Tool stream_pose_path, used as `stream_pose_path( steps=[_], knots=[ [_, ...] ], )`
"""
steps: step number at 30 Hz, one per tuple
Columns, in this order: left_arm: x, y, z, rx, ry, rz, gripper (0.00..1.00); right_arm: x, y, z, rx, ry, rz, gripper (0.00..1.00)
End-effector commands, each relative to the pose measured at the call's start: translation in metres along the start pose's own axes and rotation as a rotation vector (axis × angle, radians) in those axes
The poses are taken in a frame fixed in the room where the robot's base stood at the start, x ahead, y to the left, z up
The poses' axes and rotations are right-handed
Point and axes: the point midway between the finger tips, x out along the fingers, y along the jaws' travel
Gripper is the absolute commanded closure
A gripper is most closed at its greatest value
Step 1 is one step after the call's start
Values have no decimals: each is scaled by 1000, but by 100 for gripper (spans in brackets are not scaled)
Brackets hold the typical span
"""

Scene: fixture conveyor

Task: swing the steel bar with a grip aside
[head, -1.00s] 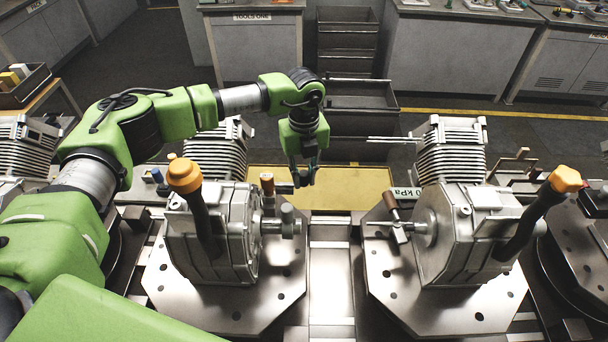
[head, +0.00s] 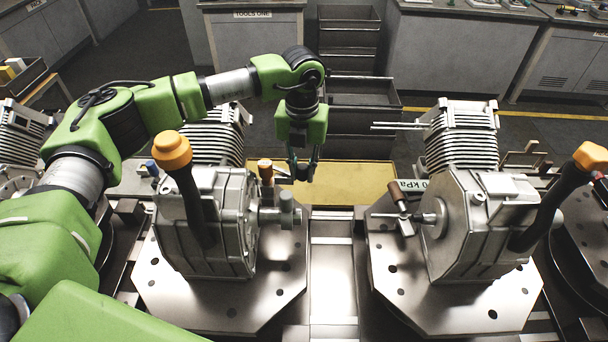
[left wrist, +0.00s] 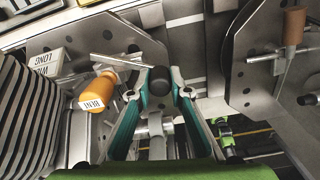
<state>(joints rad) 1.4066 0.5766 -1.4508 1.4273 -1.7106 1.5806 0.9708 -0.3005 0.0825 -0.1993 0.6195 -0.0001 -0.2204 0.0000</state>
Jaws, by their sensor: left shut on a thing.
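My left gripper (head: 303,172) hangs down beside the left fixture, at the outer end of a short steel bar (head: 283,172). An orange-brown grip (head: 266,172) stands near the bar's other end. In the left wrist view the bar (left wrist: 118,62) runs toward a dark round end (left wrist: 160,82) between my two teal-edged fingers. An orange grip with a label (left wrist: 97,95) lies left of the fingers. My left gripper is shut on the bar; the exact contact is hard to see. My right gripper does not show.
The left fixture's grey shaft end (head: 287,206) is just below my gripper. The right fixture has a similar bar with a brown grip (head: 398,198). Tall handles with orange knobs (head: 172,150) rise from both housings. A yellow panel (head: 345,180) lies between the fixtures.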

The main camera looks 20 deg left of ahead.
Motion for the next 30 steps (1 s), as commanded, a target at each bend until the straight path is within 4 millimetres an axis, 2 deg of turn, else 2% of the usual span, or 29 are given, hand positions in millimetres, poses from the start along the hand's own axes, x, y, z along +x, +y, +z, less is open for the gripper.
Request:
stream_pose_path(
  steps=[1, 12, 21, 30],
  knots=[
    [5, 0, -1, 44, -3, -2, 100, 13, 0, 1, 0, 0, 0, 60],
    [3, 7, -12, 367, -4, -1, 100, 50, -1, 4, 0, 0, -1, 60],
    [0, 12, -16, 531, -4, 0, 100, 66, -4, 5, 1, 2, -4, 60],
    [-1, 14, -17, 594, -3, 1, 100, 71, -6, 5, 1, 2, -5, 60]
  ],
)
